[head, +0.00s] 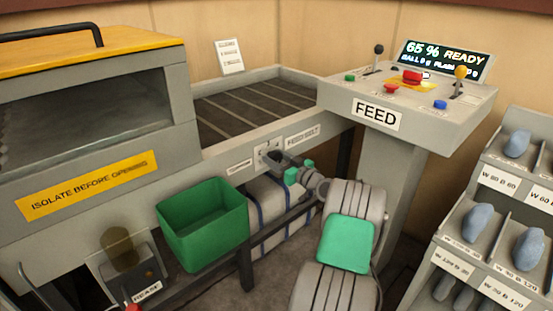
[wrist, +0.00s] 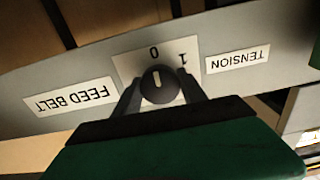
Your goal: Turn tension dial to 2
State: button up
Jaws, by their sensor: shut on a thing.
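The tension dial (wrist: 160,83) is a dark round knob with a pale pointer line, on a white plate (wrist: 135,61) on the grey belt rail. In the wrist view, which is upside down, the pointer line points roughly at the 0; a 1 stands to the right. No 2 shows. My gripper (wrist: 161,92) has one dark finger on each side of the knob and is shut on it. In the head view my gripper (head: 279,159) reaches the plate (head: 266,149) on the rail; the knob is mostly hidden by the fingers.
The TENSION label (wrist: 238,59) and FEED BELT label (wrist: 69,96) flank the plate. A green bin (head: 203,222) hangs left of my arm. The FEED console (head: 376,113) stands behind right. A rack (head: 500,205) of blue-grey items is at the right.

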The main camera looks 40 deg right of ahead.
jog(key=shift+m, duration=0.3)
jog(key=m+p, duration=0.1)
jog(key=m, duration=0.4)
jog(key=shift+m, duration=0.3)
jog(key=m+p, duration=0.2)
jog(key=m, duration=0.4)
jog(key=shift+r, duration=0.1)
jog(key=m+p, duration=0.2)
jog(key=m, duration=0.4)
jog(key=shift+m+p, duration=0.3)
jog(key=m+p, duration=0.1)
jog(key=m, duration=0.3)
jog(key=shift+m+p, duration=0.35)
jog(key=shift+m, duration=0.05)
jog(key=o, duration=1.3)
jog(key=shift+o, duration=0.2)
jog(key=shift+s, duration=0.1)
